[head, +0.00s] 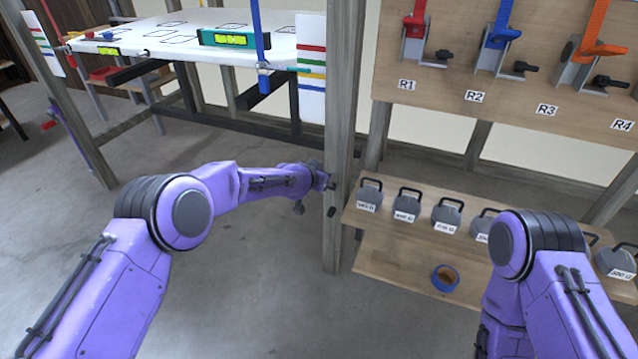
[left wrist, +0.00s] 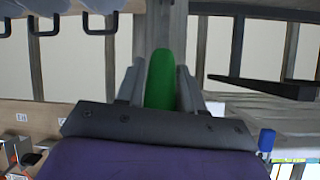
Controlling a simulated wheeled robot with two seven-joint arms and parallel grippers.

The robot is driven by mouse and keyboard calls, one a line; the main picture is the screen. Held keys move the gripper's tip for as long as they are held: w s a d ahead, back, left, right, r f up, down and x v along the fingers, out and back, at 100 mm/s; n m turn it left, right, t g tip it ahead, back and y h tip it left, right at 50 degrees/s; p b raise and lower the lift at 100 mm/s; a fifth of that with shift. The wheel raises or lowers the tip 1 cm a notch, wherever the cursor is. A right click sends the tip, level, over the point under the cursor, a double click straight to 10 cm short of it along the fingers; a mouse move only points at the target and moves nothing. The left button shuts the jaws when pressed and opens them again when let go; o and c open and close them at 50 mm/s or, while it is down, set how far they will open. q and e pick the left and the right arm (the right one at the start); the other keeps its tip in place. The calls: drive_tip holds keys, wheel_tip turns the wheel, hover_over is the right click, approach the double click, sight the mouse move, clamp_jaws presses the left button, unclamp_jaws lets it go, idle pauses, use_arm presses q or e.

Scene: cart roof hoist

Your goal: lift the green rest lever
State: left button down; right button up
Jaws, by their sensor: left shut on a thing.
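The green rest lever (left wrist: 161,68) shows in the left wrist view as a rounded green bar between the two grey fingers of my left gripper (left wrist: 162,88). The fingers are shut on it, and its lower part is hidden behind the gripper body. In the head view my left gripper (head: 328,183) is at the grey wooden post (head: 341,120); no green of the lever can be made out there. My right arm comes in at the lower right, but its gripper is out of view.
A white roof panel (head: 160,30) with a green level (head: 235,38) lies on a dark frame at the back left.

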use_arm(q)
drive_tip(key=shift+w+d+r+g, duration=0.2)
drive_tip(key=shift+w+r+g, duration=0.1)
drive_tip(key=shift+w+r, duration=0.35)
drive_tip(key=shift+f, duration=0.1)
drive_tip(key=c, duration=0.8)
unclamp_jaws()
drive_tip(key=shift+f, duration=0.1)
